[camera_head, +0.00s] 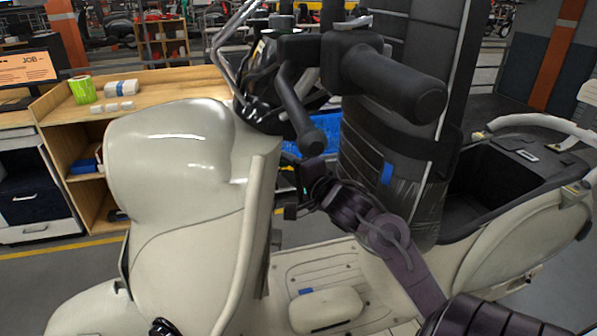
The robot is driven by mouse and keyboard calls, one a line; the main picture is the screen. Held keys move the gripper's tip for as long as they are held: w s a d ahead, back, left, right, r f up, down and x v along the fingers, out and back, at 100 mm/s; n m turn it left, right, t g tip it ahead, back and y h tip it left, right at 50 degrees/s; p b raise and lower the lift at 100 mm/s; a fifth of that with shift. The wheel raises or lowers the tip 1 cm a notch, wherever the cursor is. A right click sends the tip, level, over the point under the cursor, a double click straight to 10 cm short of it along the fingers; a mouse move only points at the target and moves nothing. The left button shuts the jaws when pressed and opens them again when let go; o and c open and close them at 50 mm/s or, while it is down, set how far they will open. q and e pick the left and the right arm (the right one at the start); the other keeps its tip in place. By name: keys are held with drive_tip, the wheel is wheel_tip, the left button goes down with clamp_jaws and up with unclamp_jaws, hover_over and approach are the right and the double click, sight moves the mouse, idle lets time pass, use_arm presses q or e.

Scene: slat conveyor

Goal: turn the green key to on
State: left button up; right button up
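A cream scooter (185,180) stands in front of me, with its handlebar and black grip (395,85) at the upper middle. My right arm reaches in from the lower right. My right gripper (296,197) is at the inner side of the front shield, below the handlebar and brake lever. Its fingers are dark and partly hidden, so I cannot tell if they are open or shut. I cannot make out the green key; the shield and my gripper cover the area around the lock. A tiny green spot shows at the gripper. My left gripper is not seen.
A wooden workbench (140,90) at the left carries a green roll (82,89) and small white items. The scooter's floorboard holds a cream part (325,310). A tall black padded column (400,155) stands behind the handlebar. The open black seat compartment (480,200) is at the right.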

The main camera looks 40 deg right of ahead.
drive_tip(key=shift+w+d, duration=0.1)
drive_tip(key=shift+w, duration=0.4)
drive_tip(key=c, duration=0.7)
clamp_jaws()
